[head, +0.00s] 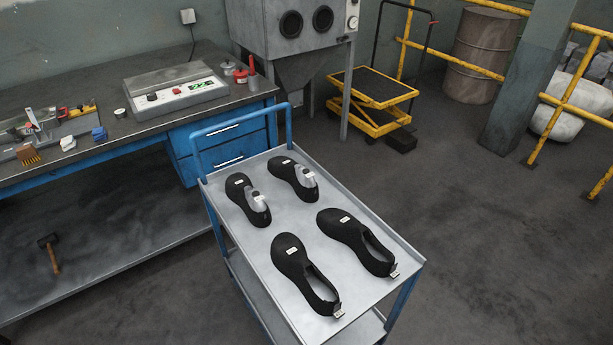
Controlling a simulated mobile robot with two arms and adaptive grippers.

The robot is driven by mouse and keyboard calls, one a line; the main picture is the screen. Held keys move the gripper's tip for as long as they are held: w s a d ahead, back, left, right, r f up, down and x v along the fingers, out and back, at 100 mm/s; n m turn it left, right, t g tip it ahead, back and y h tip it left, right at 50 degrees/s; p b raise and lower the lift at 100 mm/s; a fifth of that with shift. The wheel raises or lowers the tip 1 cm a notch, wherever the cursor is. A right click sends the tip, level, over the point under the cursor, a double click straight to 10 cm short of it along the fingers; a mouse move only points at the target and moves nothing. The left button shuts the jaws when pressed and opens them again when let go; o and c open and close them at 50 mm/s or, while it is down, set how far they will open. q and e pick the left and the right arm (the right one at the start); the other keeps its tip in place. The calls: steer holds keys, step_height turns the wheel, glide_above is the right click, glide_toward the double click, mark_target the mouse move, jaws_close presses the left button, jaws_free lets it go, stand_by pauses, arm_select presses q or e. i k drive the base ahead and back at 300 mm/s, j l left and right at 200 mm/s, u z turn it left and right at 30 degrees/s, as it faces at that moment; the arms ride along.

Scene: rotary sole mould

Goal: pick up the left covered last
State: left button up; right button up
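Two black shoe uppers with grey lasts showing in their openings lie on the upper tray of a blue-framed cart (230,238), at its far end. The left covered last (239,188) lies near the tray's left edge, its opening toward the near side. The right covered last (284,169) lies a little farther back and to the right. They lie apart. Neither of my grippers is in view, and nothing touches either last.
Two larger black shoes with open collars, one left (290,255) and one right (341,226), lie nearer on the tray. A blue handle (240,120) rises behind the lasts. A workbench (105,155) stands left; a yellow lift cart (375,85) stands behind.

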mark_target(239, 188)
steer(key=i+j+z, duration=0.1)
steer(key=z, duration=0.3)
steer(key=j+z, duration=0.25)
steer(key=z, duration=0.15)
steer(key=i+j+z, duration=0.1)
steer(key=z, duration=0.3)
steer(key=j+z, duration=0.5)
steer(key=z, duration=0.3)
